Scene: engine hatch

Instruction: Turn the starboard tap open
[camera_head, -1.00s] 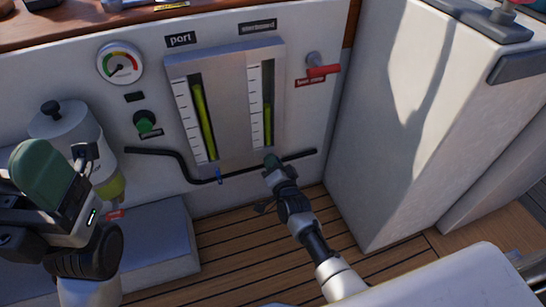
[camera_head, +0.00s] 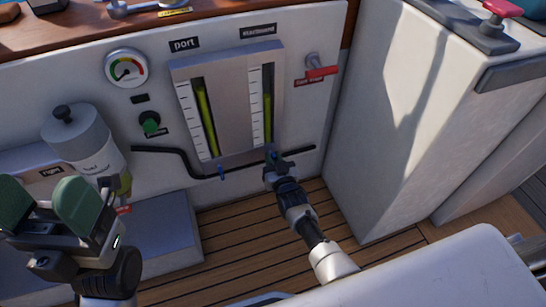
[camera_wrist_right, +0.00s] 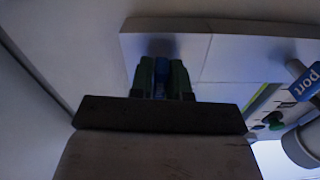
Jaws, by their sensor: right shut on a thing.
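The starboard tap (camera_wrist_right: 162,76) shows as a small blue handle between the green fingers of my right gripper (camera_wrist_right: 164,80) in the right wrist view. In the head view my right gripper (camera_head: 274,160) is at the black pipe below the starboard sight tube (camera_head: 267,105), shut on the tap. The fingers hide most of the tap, so its angle is hard to tell. The blue port tap (camera_head: 221,172) hangs on the pipe to the left; its handle marked "port" also shows in the wrist view (camera_wrist_right: 308,80). My left gripper (camera_head: 45,208) is open and empty at lower left.
A round gauge (camera_head: 126,68), a green knob (camera_head: 150,122) and a filter canister (camera_head: 82,140) are at left. A white cabinet (camera_head: 400,130) stands close at right. Wooden floor lies below.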

